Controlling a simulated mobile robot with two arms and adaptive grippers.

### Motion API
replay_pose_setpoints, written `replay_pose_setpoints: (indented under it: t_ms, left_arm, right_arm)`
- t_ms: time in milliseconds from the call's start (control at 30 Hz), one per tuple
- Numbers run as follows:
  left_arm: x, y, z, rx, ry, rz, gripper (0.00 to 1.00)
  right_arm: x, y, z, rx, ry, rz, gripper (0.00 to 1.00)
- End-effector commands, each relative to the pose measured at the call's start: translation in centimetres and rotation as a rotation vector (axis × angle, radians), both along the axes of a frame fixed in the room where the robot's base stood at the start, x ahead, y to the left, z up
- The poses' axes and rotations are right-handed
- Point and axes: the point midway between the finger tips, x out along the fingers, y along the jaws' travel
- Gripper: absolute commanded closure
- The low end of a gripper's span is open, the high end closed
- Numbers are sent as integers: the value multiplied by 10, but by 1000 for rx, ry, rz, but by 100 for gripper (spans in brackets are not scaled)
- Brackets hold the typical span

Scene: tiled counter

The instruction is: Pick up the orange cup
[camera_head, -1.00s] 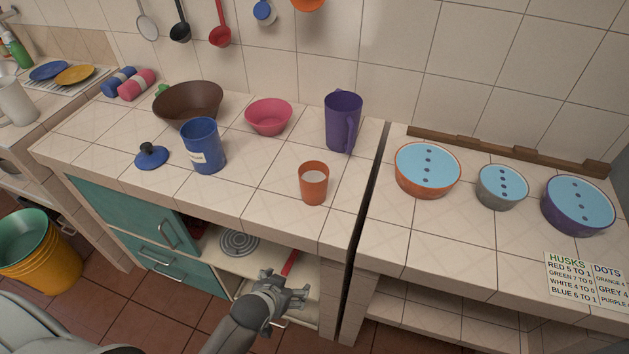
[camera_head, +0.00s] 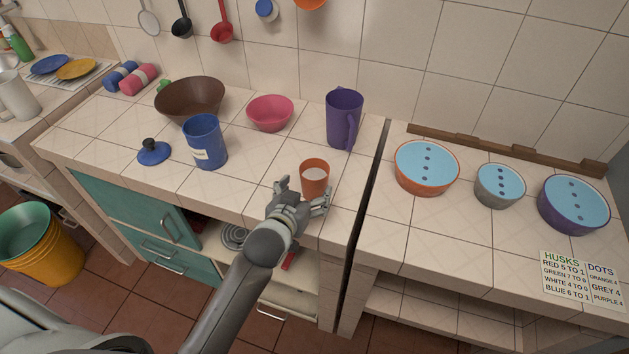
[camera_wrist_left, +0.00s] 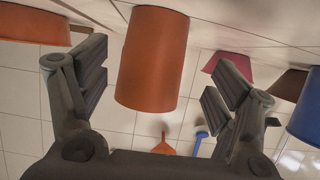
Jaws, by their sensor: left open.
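The orange cup (camera_head: 315,177) stands upright near the front edge of the tiled counter, with something pale inside it. My left gripper (camera_head: 305,195) is open just in front of the cup, its fingers spread toward it. In the left wrist view the orange cup (camera_wrist_left: 153,60) shows large, between the two open fingers and beyond them; no contact is clear. The same gripper's fingers (camera_wrist_left: 160,85) frame it at left and right. My right gripper is in no view.
A purple pitcher (camera_head: 344,118) stands behind the cup, and a pink bowl (camera_head: 270,113) and blue canister (camera_head: 205,143) to its left. A dark gap (camera_head: 367,220) separates this counter from the right one, which holds an orange bowl (camera_head: 427,180) and others. The counter immediately around the cup is clear.

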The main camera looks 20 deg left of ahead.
Motion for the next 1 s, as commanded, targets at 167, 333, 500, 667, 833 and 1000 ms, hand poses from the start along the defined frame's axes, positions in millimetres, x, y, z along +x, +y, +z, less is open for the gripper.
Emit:
replay_pose_setpoints:
  t_ms: [167,333,500,667,833,1000]
  left_arm:
    - [9,-2,-2,0,0,0,17]
    - [27,-6,-8,0,1,-1,17]
    - [43,-8,-16,1,1,0,17]
    - [50,-8,-20,1,0,-1,17]
    - [50,-8,-20,0,0,-1,17]
    - [50,-8,-20,0,1,-1,31]
  right_arm:
    - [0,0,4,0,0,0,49]
    - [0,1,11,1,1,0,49]
    - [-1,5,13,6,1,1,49]
    - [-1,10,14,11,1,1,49]
    - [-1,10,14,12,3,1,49]
    - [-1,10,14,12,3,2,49]
